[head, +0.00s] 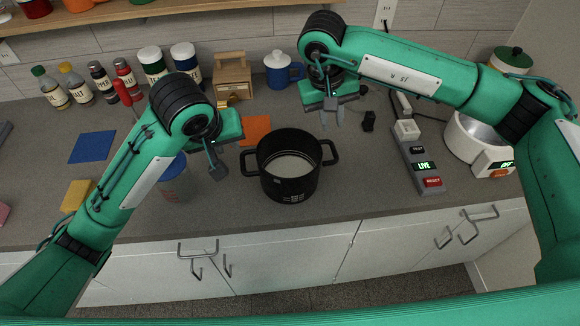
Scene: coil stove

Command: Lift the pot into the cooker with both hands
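A black pot (289,190) with two side handles stands upright on the grey counter near its front edge. Its inside looks pale. The cooker (466,146) is a white round appliance at the right with an open metallic bowl and a lit front panel. My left gripper (217,172) hangs left of the pot, apart from its left handle; its fingers overlap in view, so its opening is unclear. My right gripper (333,118) is above the counter behind and right of the pot, its fingers apart with nothing between them. Neither gripper touches the pot.
A grey control box (418,165) with a lit display and red button lies between pot and cooker.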

